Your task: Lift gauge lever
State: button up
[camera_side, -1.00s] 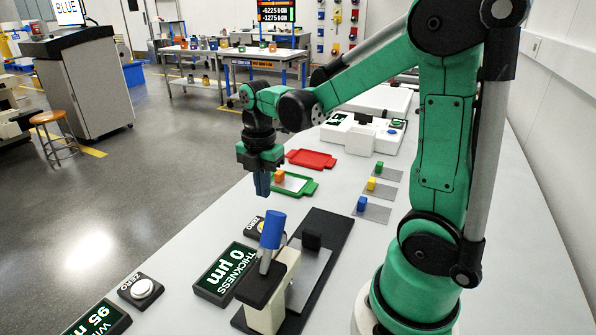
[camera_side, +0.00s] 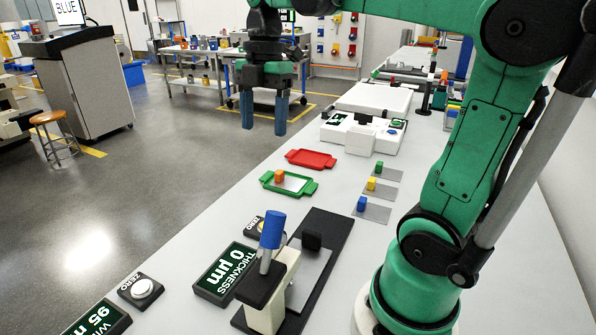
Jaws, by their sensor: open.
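The gauge lever (camera_side: 272,229) has a blue cylindrical handle, tilted a little, on top of the thickness gauge (camera_side: 266,292). The gauge has a white body with a dark top and stands on a black base plate. Its display (camera_side: 224,272) reads "THICKNESS 0 µm". My gripper (camera_side: 264,124) is open and empty, its two blue fingers apart and pointing down. In the picture it is well above the lever and apart from it.
A green tray (camera_side: 308,187) holds an orange block (camera_side: 279,176). A red tray (camera_side: 311,159) lies behind it. Blue (camera_side: 361,203), yellow (camera_side: 371,184) and green (camera_side: 379,167) blocks sit on grey sheets to the right. A zero button (camera_side: 142,290) is at the front left.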

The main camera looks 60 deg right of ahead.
aim_at(276, 213)
jog(key=s+a+f+y, duration=0.1)
jog(key=s+a+y, duration=0.1)
jog(key=s+a+f+m+y, duration=0.1)
jog(key=s+a+y, duration=0.2)
jog(key=s+a+f+y, duration=0.2)
jog(key=s+a, duration=0.1)
jog(key=shift+s+a+m+t, duration=0.15)
jog(key=shift+m+t, duration=0.25)
jog(key=shift+a+f, duration=0.2)
jog(key=shift+f, duration=0.35)
jog(key=shift+x, duration=2.6)
jog(key=shift+r, duration=0.1)
grip_shut()
